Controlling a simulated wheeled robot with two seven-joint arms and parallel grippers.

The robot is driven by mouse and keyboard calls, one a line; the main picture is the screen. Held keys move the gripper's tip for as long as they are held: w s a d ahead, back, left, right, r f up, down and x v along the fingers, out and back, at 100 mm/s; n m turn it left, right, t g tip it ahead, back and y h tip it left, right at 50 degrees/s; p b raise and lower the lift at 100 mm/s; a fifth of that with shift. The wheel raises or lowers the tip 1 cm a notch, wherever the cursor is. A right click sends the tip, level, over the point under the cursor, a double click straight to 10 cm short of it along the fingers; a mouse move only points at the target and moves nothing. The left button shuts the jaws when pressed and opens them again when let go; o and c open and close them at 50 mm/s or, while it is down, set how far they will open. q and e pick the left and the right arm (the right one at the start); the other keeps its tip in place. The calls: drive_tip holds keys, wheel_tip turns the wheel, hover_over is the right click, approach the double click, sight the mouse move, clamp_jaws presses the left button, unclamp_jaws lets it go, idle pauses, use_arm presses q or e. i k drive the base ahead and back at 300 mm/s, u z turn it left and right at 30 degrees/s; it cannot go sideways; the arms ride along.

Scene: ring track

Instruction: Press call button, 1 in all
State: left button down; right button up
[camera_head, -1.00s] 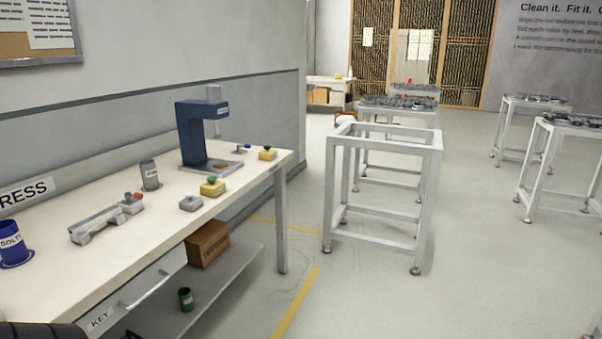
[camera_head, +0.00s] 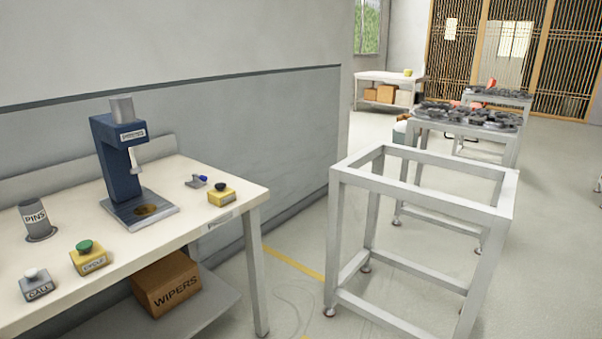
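The call button (camera_head: 36,284) is a small grey box with a white round cap and a label reading CALL. It sits on the near edge of the white bench (camera_head: 240,190) at the lower left. Just right of it stands a yellow box with a green button (camera_head: 88,258), labelled CYCLE. Neither of my grippers shows in the head view, so their state is hidden.
A blue press (camera_head: 128,165) stands on the bench, with a grey PINS cup (camera_head: 36,220) left of it and a yellow box with a black button (camera_head: 221,194) right of it. A WIPERS carton (camera_head: 167,285) sits on the lower shelf. An empty white frame (camera_head: 345,240) stands right; floor lies between.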

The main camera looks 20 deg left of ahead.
sight(31, 273)
drive_tip(key=u, duration=1.1)
drive_tip(key=i, duration=1.1)
drive_tip(key=u, duration=0.8)
